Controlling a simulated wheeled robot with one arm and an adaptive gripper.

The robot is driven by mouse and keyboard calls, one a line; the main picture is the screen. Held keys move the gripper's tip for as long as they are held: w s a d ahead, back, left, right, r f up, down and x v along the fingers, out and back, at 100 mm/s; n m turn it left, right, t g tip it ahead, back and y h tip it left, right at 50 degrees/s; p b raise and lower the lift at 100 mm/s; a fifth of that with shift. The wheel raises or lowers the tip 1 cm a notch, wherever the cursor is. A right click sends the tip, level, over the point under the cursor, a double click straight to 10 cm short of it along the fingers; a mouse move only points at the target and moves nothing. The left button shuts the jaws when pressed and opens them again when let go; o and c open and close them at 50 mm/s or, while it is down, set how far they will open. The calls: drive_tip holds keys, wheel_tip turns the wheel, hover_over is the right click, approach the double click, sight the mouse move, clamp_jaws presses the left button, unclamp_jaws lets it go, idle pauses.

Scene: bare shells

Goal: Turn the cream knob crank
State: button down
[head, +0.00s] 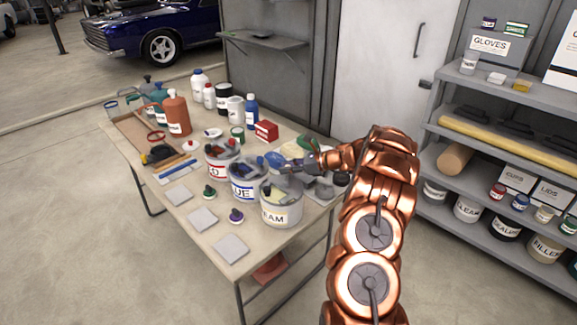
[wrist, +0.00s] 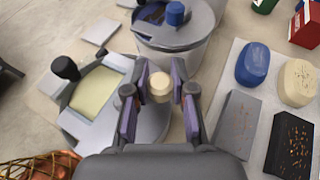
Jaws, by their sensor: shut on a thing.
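The cream can (head: 282,212) stands near the right end of the workbench, its label partly reading "EAM". Its grey lid (wrist: 95,132) has an opening showing pale cream content (wrist: 97,92) and a black grip at one side. The round cream knob (wrist: 160,88) of the crank is between the purple pads of my gripper (wrist: 160,82) in the wrist view. My gripper is shut on it, above the lid's edge. In the head view, my gripper (head: 292,168) is small over the can and the knob cannot be made out.
The blue can (head: 246,188) stands just beside the cream can, with its blue knob (wrist: 175,13) close ahead. A red-labelled can (head: 220,165) stands beyond. Sponges and blocks lie on a pale mat (wrist: 245,95) at right. Shelves (head: 500,145) stand right of the bench.

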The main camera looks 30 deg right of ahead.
drive_tip(key=shift+a, duration=0.1)
idle(0.3)
drive_tip(key=c, duration=0.9)
unclamp_jaws()
drive_tip(key=shift+c, duration=0.2)
drive_tip(key=v, duration=1.2)
